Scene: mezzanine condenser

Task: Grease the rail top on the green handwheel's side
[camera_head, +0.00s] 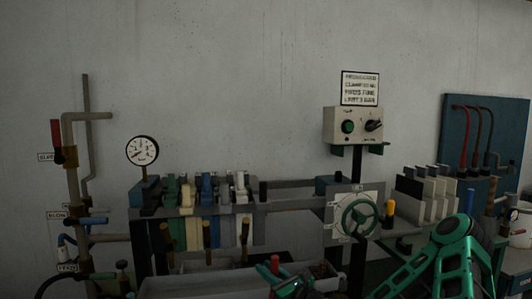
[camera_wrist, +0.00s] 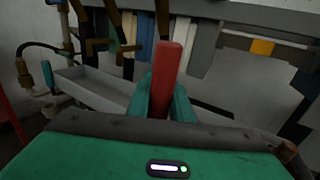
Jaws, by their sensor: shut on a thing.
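The green handwheel (camera_head: 359,215) is mounted on a pale square plate at the right end of the press-like frame. Grey rails (camera_head: 297,205) run left from it toward a stack of coloured plates; I cannot tell whether their tops carry grease. My gripper (camera_head: 284,275) is low in front of the frame, left of and below the handwheel. Its teal fingers are shut on a red bar-like thing (camera_wrist: 168,75), which stands up between them in the wrist view. The red thing's tip also shows in the head view (camera_head: 275,264). Its lower part is hidden by the fingers.
A pressure gauge (camera_head: 142,151) stands at the frame's left end. Pipes with a red-handled valve (camera_head: 56,135) are farther left. A control box (camera_head: 357,126) is above the handwheel. A grey trough (camera_wrist: 95,88) lies below the plates. Pale plates (camera_head: 430,187) stand at right.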

